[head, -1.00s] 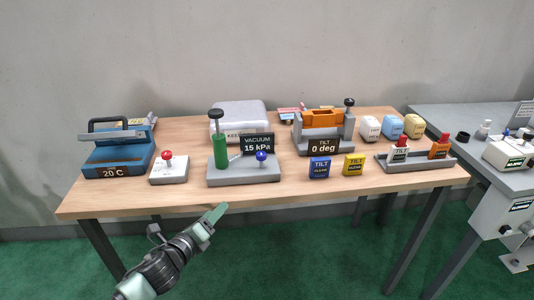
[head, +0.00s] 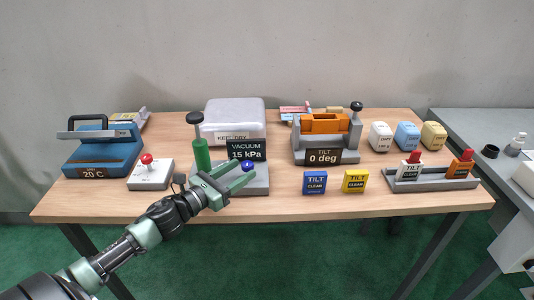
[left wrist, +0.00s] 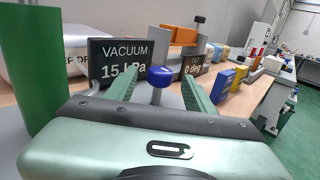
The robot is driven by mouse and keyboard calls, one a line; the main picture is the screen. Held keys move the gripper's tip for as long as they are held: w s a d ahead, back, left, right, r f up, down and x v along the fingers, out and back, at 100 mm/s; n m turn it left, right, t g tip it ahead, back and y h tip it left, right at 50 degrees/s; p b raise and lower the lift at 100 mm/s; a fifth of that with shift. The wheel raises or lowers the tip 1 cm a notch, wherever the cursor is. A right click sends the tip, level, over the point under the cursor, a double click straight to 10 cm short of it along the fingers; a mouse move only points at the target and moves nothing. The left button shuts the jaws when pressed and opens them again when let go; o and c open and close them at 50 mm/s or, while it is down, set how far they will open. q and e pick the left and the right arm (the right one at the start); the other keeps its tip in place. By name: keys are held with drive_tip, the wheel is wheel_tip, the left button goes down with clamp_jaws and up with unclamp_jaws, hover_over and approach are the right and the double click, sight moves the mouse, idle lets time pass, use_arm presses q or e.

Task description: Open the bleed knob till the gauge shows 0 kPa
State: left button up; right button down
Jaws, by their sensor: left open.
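The vacuum station (head: 262,188) is a grey base with a green pump cylinder (head: 202,155) and a black pump handle above it. Its gauge (head: 246,151) reads VACUUM 15 kPa. The blue bleed knob (head: 247,166) stands on the base in front of the gauge. My left gripper (head: 243,175) is open, its fingers reaching over the base close to the knob. In the left wrist view the bleed knob (left wrist: 160,76) shows between the two green fingers, apart from both, a little beyond the tips. My right gripper is not in view.
Blue (head: 315,183) and yellow (head: 354,181) blocks stand at the right front. Bare tabletop lies along the front edge.

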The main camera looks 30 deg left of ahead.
sight(247, 163)
use_arm(q)
drive_tip(key=shift+w+d+r, duration=0.1)
drive_tip(key=shift+w+r, duration=0.1)
drive_tip(key=shift+w, duration=0.25)
drive_tip(key=shift+r+p+x, duration=0.15)
drive_tip(key=shift+p+x, duration=0.2)
drive_tip(key=shift+x, duration=0.25)
drive_tip(key=shift+r+p+x, duration=0.15)
drive_tip(key=shift+p+x, duration=0.15)
drive_tip(key=shift+x, duration=0.35)
drive_tip(key=shift+w+d+f, duration=0.15)
drive_tip(key=shift+w, duration=0.45)
drive_tip(key=shift+w+d+f, duration=0.15)
drive_tip(key=shift+w, duration=0.45)
drive_tip(key=shift+w+d, duration=0.1)
drive_tip(key=shift+w, duration=0.15)
drive_tip(key=c, duration=1.1)
clamp_jaws()
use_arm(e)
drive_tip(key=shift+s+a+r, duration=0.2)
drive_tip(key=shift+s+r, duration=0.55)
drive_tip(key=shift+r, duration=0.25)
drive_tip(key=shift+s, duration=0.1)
